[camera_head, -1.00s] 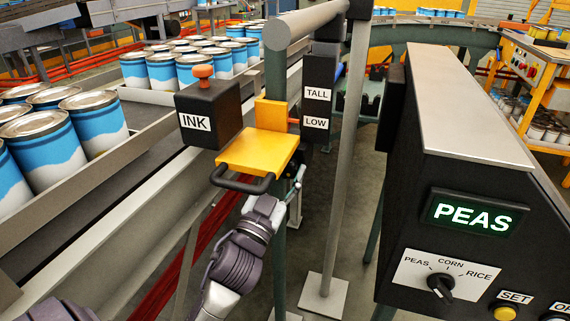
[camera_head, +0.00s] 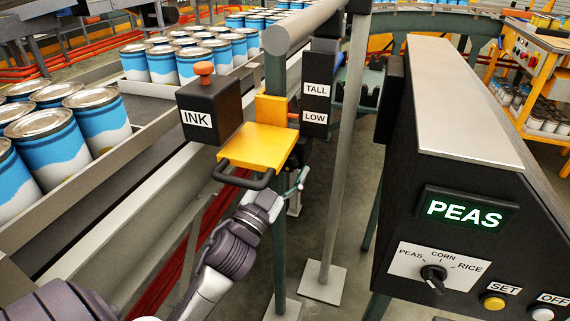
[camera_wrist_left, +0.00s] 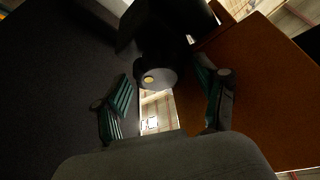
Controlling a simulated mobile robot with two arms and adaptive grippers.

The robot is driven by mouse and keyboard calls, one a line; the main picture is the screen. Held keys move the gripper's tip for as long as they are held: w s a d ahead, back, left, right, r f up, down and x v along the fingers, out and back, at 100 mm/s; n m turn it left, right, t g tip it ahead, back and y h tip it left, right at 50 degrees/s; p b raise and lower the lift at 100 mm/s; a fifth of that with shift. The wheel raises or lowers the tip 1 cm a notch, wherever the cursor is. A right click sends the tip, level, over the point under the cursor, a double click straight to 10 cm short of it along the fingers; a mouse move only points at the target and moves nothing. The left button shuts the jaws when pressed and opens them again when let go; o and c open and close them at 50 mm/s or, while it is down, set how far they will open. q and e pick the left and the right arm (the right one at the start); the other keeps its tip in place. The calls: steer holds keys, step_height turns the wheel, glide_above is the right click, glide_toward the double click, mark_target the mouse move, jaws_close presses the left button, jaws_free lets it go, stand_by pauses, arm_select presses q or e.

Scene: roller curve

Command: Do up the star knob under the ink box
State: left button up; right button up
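The black ink box (camera_head: 210,108), labelled INK with an orange knob on top, sits beside a yellow bracket plate (camera_head: 258,146) on a green post. The star knob is hidden in the head view. My left gripper (camera_head: 292,190) is below the yellow plate, its fingers partly hidden by it. In the left wrist view, looking up, a dark round knob-like part (camera_wrist_left: 160,74) with a small yellow centre shows between and beyond my left gripper's spread fingers (camera_wrist_left: 166,94). I cannot tell whether they touch it. My right gripper is not in view.
A black handle loop (camera_head: 243,178) juts from the plate's front. A TALL/LOW scale block (camera_head: 318,68) and a grey pole (camera_head: 342,165) stand to the right. A control cabinet (camera_head: 470,130) showing PEAS fills the right. Blue cans (camera_head: 100,118) line the conveyor at left.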

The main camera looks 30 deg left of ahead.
arm_select(q)
steer(key=v, duration=1.2)
